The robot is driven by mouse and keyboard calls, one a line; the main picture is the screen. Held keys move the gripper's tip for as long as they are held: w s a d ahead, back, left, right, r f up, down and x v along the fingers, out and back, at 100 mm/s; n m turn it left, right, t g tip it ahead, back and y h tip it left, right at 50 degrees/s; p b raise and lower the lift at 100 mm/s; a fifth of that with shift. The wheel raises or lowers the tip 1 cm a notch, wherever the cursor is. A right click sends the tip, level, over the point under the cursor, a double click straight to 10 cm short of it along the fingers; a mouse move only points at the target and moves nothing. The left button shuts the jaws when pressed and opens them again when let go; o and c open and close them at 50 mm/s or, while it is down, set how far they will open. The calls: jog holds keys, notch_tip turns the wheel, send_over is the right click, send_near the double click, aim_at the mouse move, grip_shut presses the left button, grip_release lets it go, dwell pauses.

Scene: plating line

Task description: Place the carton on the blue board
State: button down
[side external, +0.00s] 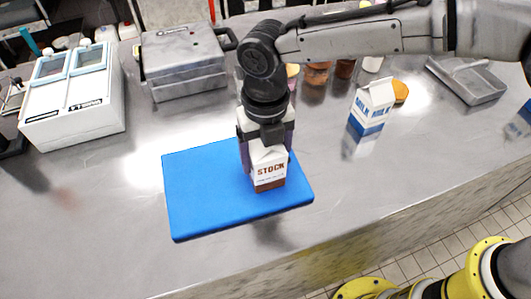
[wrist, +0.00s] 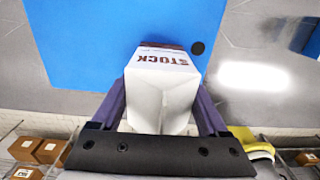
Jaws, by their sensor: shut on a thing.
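A white and brown carton marked STOCK (side external: 268,172) is upright over the right part of the blue board (side external: 200,190). I cannot tell whether its base touches the board. My gripper (side external: 265,148) points down and is shut on the carton's upper part. In the wrist view the carton (wrist: 163,90) sits between the two purple fingers of my gripper (wrist: 165,110), with the blue board (wrist: 85,40) behind it. The fingers and the black wrist part hide some of the carton's top.
A blue and white milk carton (side external: 371,110) stands right of the board, with several jars (side external: 317,74) behind. A grey metal machine (side external: 184,62) and a white two-lid container (side external: 72,95) stand at the back left. The steel counter (side external: 110,210) is clear left of the board.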

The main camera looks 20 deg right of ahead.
dwell(0.3)
grip_release()
jog(key=shift+f, duration=0.1)
notch_tip(320, 180, up, 12)
jog(key=shift+r, duration=0.2)
dwell(0.3)
